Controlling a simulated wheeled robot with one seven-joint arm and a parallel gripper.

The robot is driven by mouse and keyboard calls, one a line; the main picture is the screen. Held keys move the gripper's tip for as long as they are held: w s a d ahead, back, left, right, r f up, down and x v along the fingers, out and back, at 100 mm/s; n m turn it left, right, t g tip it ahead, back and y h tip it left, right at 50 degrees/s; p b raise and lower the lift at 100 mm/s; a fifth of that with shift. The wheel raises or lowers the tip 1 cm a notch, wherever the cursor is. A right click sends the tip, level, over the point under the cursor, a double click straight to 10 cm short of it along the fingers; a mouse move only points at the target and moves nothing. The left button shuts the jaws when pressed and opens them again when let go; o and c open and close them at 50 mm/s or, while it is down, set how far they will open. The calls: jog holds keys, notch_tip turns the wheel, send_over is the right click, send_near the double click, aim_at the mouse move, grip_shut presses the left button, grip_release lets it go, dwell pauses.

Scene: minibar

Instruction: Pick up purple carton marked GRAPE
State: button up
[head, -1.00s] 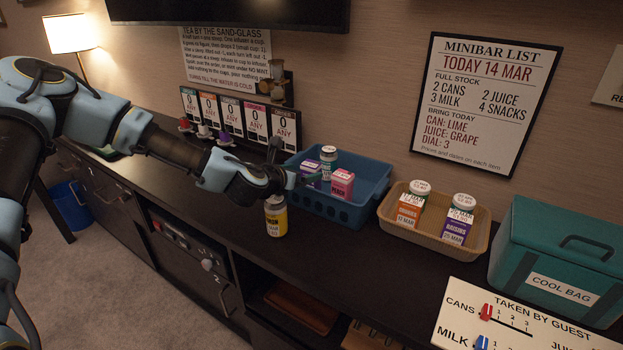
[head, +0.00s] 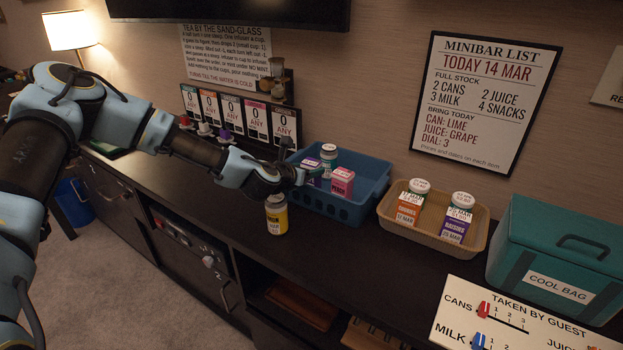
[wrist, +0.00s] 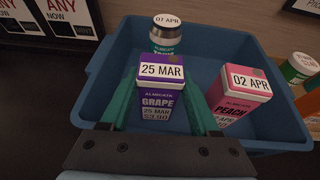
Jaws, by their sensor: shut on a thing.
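The purple carton marked GRAPE (wrist: 157,104) stands in the blue basket (wrist: 85,112), with 25 MAR on its white top. In the head view the carton (head: 313,171) is partly hidden by my gripper (head: 303,176). In the wrist view my gripper (wrist: 160,98) has one teal finger on each side of the carton and is shut on it. The carton looks upright and still inside the basket. I cannot tell whether it touches the basket floor.
A pink PEACH carton (wrist: 241,92) stands to the right in the basket, and a white-lidded can (wrist: 166,35) stands behind. A yellow jar (head: 277,215) stands in front of the basket. A tan tray (head: 385,207) holds several items at right.

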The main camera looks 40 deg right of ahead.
grip_shut()
